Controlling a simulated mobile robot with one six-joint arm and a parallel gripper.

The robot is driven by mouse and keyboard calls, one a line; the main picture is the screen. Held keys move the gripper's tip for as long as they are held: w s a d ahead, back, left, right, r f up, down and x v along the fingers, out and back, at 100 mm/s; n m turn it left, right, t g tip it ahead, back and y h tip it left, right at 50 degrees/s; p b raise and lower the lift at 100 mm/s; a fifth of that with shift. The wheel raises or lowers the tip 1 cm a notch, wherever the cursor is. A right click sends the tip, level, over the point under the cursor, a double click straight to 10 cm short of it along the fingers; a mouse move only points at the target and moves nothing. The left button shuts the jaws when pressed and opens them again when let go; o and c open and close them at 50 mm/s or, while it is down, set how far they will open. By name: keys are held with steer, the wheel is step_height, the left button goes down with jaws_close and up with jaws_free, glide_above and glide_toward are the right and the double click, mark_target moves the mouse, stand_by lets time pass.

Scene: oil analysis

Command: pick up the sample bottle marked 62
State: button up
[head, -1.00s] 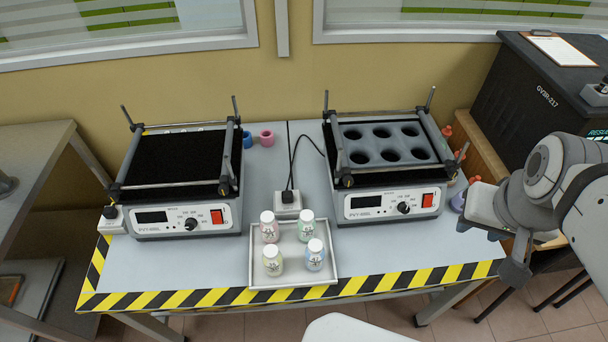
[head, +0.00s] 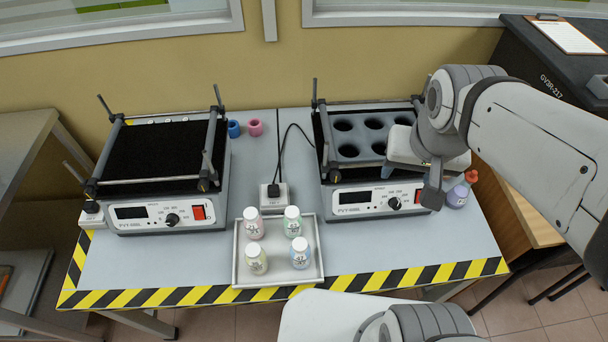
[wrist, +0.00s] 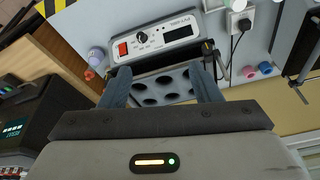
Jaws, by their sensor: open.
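Several white-capped sample bottles stand upright in a shallow grey tray (head: 238,276) at the front of the bench. They are a pinkish bottle (head: 253,224), a greenish one (head: 292,221), a yellowish one (head: 256,261) and a bluish one (head: 300,254). Their labels carry dark marks too small to read, so I cannot tell which is 62. My gripper (head: 433,195) is over the right shaker, to the right of the tray and apart from the bottles. In the wrist view, my gripper (wrist: 163,78) has its fingers wide apart with nothing between them.
The right shaker (head: 366,199) has a holed rack and the left shaker (head: 160,215) a black mat. A purple bottle (head: 457,196) stands right of the right shaker. Blue (head: 233,128) and pink (head: 255,127) cups and a cabled socket (head: 273,195) lie between the shakers.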

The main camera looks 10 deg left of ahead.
steer(key=o, duration=0.3)
steer(key=shift+g, duration=0.8)
steer(key=w+a+f+b, duration=0.1)
steer(key=w+a+f, duration=0.1)
steer(key=a+f, duration=0.1)
steer(key=w+a+f+b, duration=0.1)
steer(key=a+f+b, duration=0.1)
steer(key=a+f, duration=0.1)
steer(key=w+a+f+b, duration=0.2)
steer(key=a+f, duration=0.2)
steer(key=f, duration=0.1)
steer(key=shift+w, duration=0.35)
steer(key=shift+o, duration=0.2)
steer(key=m+g+b, duration=0.1)
steer(key=g+b, duration=0.1)
steer(key=b, duration=0.3)
glide_above(292, 210)
step_height(292, 210, down, 13)
steer(key=shift+a, duration=0.15)
steer(key=shift+m, duration=0.3)
steer(key=shift+d+f, duration=0.2)
steer(key=shift+f, duration=3.55)
